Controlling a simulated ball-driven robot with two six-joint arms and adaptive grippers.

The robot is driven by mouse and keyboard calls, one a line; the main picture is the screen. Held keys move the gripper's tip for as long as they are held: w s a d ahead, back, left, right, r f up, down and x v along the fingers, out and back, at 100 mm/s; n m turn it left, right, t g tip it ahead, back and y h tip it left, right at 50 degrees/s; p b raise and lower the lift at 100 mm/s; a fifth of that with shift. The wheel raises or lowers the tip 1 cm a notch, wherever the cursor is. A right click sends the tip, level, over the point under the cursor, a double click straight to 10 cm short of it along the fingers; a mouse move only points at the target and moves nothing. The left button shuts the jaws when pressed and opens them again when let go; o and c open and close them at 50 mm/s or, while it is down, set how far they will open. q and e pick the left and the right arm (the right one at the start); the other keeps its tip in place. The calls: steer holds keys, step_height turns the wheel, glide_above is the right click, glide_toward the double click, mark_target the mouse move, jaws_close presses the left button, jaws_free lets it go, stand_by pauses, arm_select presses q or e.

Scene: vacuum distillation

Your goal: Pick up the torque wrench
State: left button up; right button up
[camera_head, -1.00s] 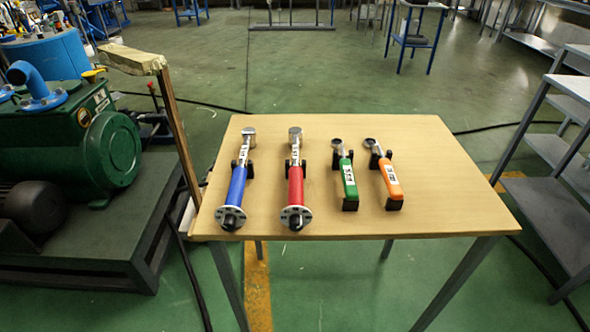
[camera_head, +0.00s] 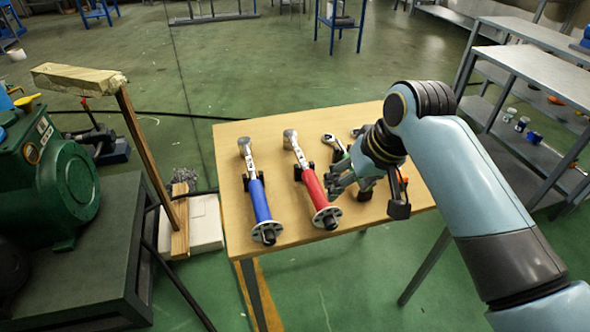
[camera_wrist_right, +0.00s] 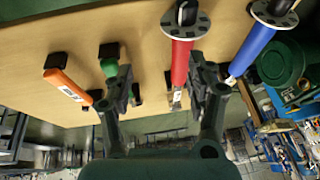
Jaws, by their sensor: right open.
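Several long-handled tools lie in black rests on a wooden table. A blue-handled wrench (camera_head: 261,203) and a red-handled wrench (camera_head: 314,187), each with a round dial-like end, lie left and centre. I cannot tell which one is named as the torque wrench. A green-handled tool (camera_wrist_right: 109,67) and an orange-handled tool (camera_wrist_right: 68,84) are mostly hidden by my right arm in the head view. My right gripper (camera_head: 343,178) is open and empty, just right of the red wrench. In the wrist view, the red handle shows between the open fingers (camera_wrist_right: 165,95). My left gripper is not in view.
The wooden table (camera_head: 345,117) has bare room at its back and left edge. A wooden post (camera_head: 146,150) stands left of it, near green machinery (camera_head: 50,185). Grey shelving (camera_head: 535,75) stands to the right.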

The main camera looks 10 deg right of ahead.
glide_toward(313, 178)
steer(key=d+f, duration=0.1)
steer(key=shift+y, duration=0.3)
steer(key=x, duration=0.5)
steer(key=shift+w+a+r+b, duration=0.15)
steer(key=shift+w+b, duration=0.05)
steer(key=shift+b, duration=0.2)
steer(key=b+x, duration=0.1)
steer(key=x, duration=0.5)
steer(key=shift+s+a, duration=0.1)
steer(key=shift+s, duration=0.05)
jaws_close()
